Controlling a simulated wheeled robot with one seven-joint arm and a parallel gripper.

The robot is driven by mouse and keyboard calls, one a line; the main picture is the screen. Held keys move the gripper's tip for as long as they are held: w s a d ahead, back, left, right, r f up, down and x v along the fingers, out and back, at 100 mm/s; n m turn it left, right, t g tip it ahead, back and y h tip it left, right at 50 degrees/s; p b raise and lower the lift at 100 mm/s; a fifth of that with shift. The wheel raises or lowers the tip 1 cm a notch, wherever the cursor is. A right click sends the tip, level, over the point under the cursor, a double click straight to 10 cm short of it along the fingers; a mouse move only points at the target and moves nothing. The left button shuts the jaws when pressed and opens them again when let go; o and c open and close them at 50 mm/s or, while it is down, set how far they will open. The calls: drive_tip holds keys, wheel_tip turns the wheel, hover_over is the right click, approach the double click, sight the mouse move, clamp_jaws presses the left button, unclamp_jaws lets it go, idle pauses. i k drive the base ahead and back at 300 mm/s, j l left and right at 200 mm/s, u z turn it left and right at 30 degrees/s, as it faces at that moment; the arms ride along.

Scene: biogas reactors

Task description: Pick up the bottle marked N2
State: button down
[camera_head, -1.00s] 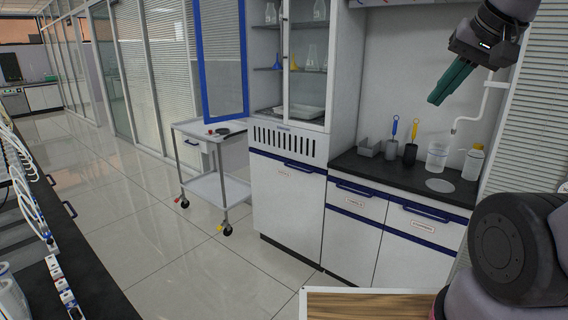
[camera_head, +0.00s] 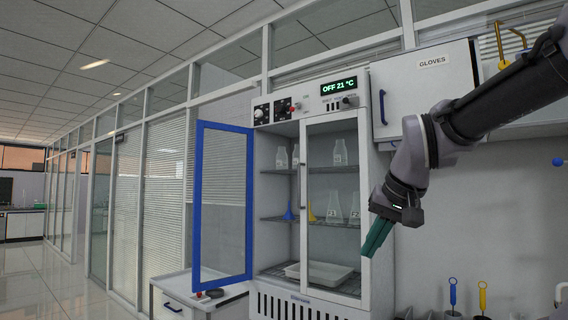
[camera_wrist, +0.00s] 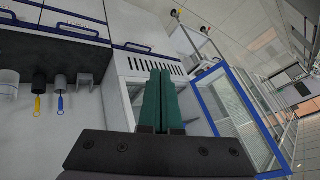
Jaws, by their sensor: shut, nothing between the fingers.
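No bottle marked N2 can be made out in either view. My gripper (camera_head: 374,244) hangs at the right of the head view, in front of the cabinet's lower right edge. Its green fingers are together with nothing between them. In the wrist view my gripper (camera_wrist: 160,78) also shows shut, pointing toward the cabinet's vented lower panel. The cabinet holds clear flasks (camera_head: 340,152) on its shelves, some with labels too small to read.
The cabinet's blue-framed left door (camera_head: 198,205) stands open. A white tray (camera_head: 320,274) lies on its bottom shelf. A GLOVES cupboard (camera_head: 425,92) hangs at the right. A trolley (camera_head: 170,296) stands below the open door. The wrist view shows a cup (camera_wrist: 9,84) at left.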

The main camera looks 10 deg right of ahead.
sight(282, 157)
drive_tip(key=i+z, duration=0.25)
drive_tip(key=i, duration=0.2)
drive_tip(key=i+j+z, duration=0.1)
drive_tip(key=i+z, duration=0.2)
drive_tip(key=i, duration=0.15)
drive_tip(key=i+j+z, duration=0.2)
drive_tip(key=j+z, duration=0.15)
drive_tip(key=j, duration=0.25)
drive_tip(key=i+j+z, duration=0.2)
drive_tip(key=j, duration=0.15)
